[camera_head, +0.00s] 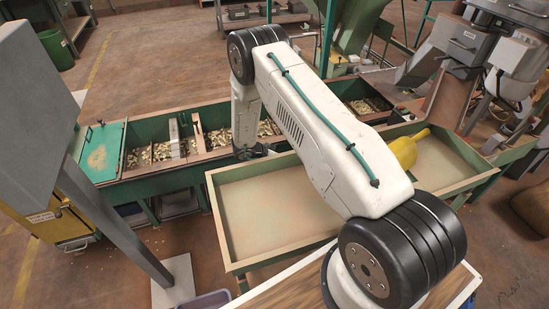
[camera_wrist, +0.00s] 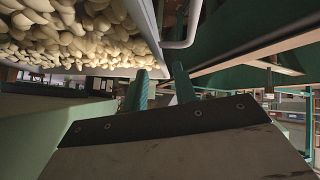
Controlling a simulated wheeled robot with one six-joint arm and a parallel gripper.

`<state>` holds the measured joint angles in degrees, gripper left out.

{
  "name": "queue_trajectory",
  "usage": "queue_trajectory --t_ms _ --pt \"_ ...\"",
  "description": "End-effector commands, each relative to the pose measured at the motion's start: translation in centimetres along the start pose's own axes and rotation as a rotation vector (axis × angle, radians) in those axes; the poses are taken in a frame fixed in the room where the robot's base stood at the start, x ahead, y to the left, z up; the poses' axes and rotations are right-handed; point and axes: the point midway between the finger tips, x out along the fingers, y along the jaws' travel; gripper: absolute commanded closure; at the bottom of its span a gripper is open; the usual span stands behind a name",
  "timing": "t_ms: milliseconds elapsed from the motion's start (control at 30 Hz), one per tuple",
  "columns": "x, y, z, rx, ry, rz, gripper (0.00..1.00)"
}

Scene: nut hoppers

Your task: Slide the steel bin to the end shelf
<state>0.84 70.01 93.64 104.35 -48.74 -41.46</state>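In the wrist view, a pale grey metal-looking bin (camera_wrist: 152,28) full of pale nuts fills the upper left. A bent grey handle (camera_wrist: 186,40) stands out from its side. I take this to be the steel bin; in the head view I cannot single it out for certain. My gripper (camera_wrist: 163,80) shows two green fingers apart, with nothing visible between them. The fingertips are close to the bin's corner and handle; I cannot tell whether they touch. In the head view my gripper (camera_head: 258,151) is dark and partly hidden, beside the nut trough. I cannot identify the end shelf.
A green trough (camera_head: 160,182) with nut compartments runs across the left and middle. A wide, shallow tray (camera_head: 270,205) lies in front, partly behind my arm. A yellow object (camera_head: 404,152) rests at its right part. A grey post (camera_head: 115,225) stands at left.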

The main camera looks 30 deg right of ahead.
Motion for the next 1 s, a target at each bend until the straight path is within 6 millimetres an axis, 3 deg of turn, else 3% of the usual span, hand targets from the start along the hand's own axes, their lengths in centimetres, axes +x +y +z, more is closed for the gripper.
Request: queue_trajectory --t_ms 100,300,667,700,800,1000 --pt "2.0 0.1 0.1 0.001 -0.002 0.002 0.72" --pt "4.2 0.0 0.1 0.000 -0.001 0.001 0.72" --pt "4.7 0.0 0.0 0.000 -0.001 -0.001 0.72" --pt "4.7 0.0 0.0 0.000 -0.001 -0.001 0.75" --pt "4.7 0.0 0.0 0.000 -0.001 -0.001 1.00" --pt "4.6 0.0 0.0 0.000 -0.001 -0.001 1.00"
